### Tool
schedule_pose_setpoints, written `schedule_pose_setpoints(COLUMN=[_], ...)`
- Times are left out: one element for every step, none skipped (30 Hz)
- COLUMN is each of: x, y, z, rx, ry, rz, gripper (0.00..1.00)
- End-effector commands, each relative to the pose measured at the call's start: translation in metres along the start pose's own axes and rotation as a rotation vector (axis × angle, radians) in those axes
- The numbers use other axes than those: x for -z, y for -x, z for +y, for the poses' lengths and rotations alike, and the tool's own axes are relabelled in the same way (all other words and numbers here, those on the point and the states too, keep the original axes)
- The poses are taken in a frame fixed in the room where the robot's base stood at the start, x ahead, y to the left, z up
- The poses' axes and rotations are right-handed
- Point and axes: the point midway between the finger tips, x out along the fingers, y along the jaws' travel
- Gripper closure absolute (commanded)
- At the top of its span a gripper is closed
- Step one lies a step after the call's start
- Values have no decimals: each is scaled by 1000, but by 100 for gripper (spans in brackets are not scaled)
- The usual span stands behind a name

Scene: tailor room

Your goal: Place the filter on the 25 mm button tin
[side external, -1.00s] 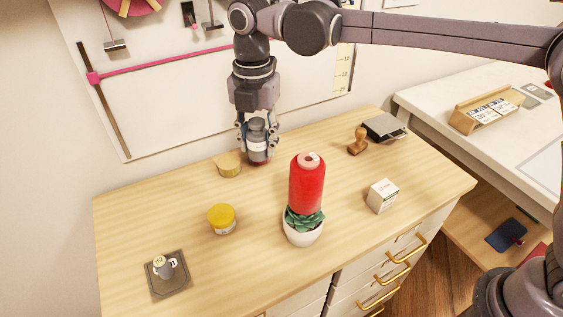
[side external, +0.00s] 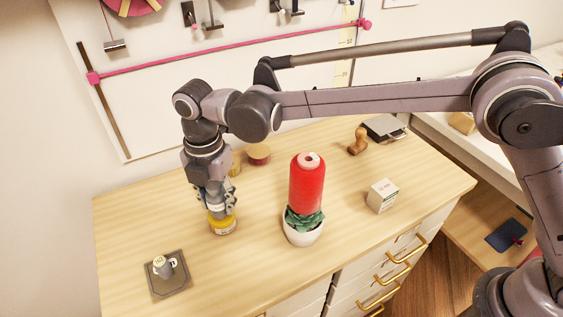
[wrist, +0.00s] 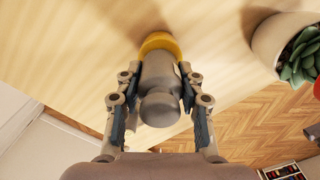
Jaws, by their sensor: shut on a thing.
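The filter, a grey cylinder with a narrower rounded top (wrist: 160,85), stands between my fingers in the wrist view. My gripper (side external: 217,206) is shut on it. In the side view the fingers mostly hide it. Below it is a short tin with a yellow lid (side external: 222,226), which also shows in the wrist view (wrist: 160,40). Its print cannot be read, so I cannot tell whether it is the 25 mm one. The filter's lower end is at the lid; I cannot tell whether it touches or hangs just above.
A white plant pot (side external: 303,234) with a tall red cylinder (side external: 306,185) stands right of the tin. A low reddish round tin (side external: 258,153) and a yellowish one (side external: 236,166) stand behind. A grey tray (side external: 167,289) is front left, a white box (side external: 382,196) right.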

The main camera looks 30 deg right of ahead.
Motion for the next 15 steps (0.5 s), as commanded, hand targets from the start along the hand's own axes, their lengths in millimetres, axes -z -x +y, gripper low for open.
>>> schedule_pose_setpoints(x=[0, 0, 0, 0, 0, 0, 0, 0, 0, 0, 0, 0, 0, 0, 0], y=[-2, -3, -4, -4, -3, -3, -3, -3, -4, -4, -5, -6, -7, -6, -6], z=[0, 0, 0, 0, 0, 0, 0, 0, 0, 0, 0, 0, 0, 0, 0], rx=[0, 0, 0, 0, 0, 0, 0, 0, 0, 0, 0, 0, 0, 0, 0], ry=[0, 0, 0, 0, 0, 0, 0, 0, 0, 0, 0, 0, 0, 0, 0], rz=[0, 0, 0, 0, 0, 0, 0, 0, 0, 0, 0, 0, 0, 0, 0], gripper=[95, 95, 95, 95, 95, 95, 95, 95, 95, 95, 95, 95, 95, 53, 42])
